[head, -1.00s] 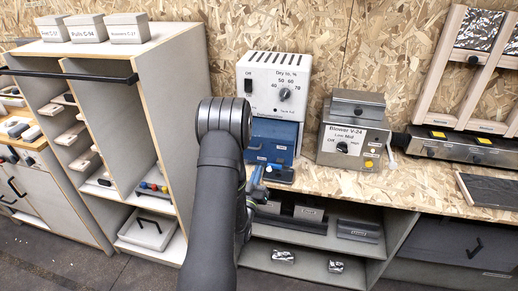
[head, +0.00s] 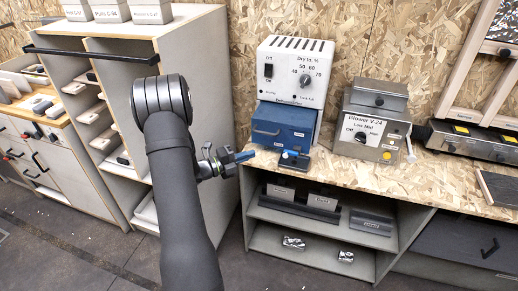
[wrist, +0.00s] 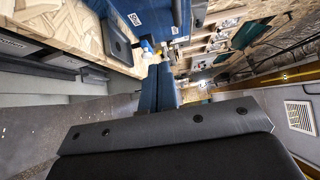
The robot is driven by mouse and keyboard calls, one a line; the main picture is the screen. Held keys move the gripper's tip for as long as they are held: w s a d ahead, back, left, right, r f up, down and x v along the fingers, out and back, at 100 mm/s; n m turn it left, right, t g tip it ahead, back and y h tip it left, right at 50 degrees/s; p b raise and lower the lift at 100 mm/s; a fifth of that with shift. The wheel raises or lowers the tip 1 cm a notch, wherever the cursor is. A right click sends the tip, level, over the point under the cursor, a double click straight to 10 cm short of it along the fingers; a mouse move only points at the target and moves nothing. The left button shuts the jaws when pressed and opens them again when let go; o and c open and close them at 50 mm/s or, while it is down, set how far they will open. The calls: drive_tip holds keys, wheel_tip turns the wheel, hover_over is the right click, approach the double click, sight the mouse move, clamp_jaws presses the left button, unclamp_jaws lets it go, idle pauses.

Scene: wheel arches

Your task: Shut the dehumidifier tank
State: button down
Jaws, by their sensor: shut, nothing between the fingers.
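The white dehumidifier (head: 296,68) stands on the wooden worktop against the back wall. Its blue tank (head: 284,124) sits low in its front, with a handle on its face; it appears to stand out from the white body, though how far is hard to judge. The tank also shows at the top of the wrist view (wrist: 140,18). My gripper (head: 250,155) is shut and empty, left of the tank's lower front and apart from it, by the worktop's left end. Its blue fingers show in the wrist view (wrist: 160,88).
A dark tray (head: 296,163) with a small blue item lies in front of the tank. The grey blower (head: 372,120) stands to the right. Open shelves (head: 320,228) lie below the worktop, and a tall grey cabinet (head: 185,60) stands at the left.

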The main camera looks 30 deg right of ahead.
approach(283, 138)
drive_tip(key=s+d, duration=0.3)
drive_tip(key=shift+w+d, duration=1.35)
drive_tip(key=shift+w, duration=0.2)
drive_tip(key=w+d, duration=0.8)
drive_tip(key=shift+w+d+r, duration=0.15)
drive_tip(key=shift+w+d, duration=0.05)
drive_tip(key=shift+r, duration=0.1)
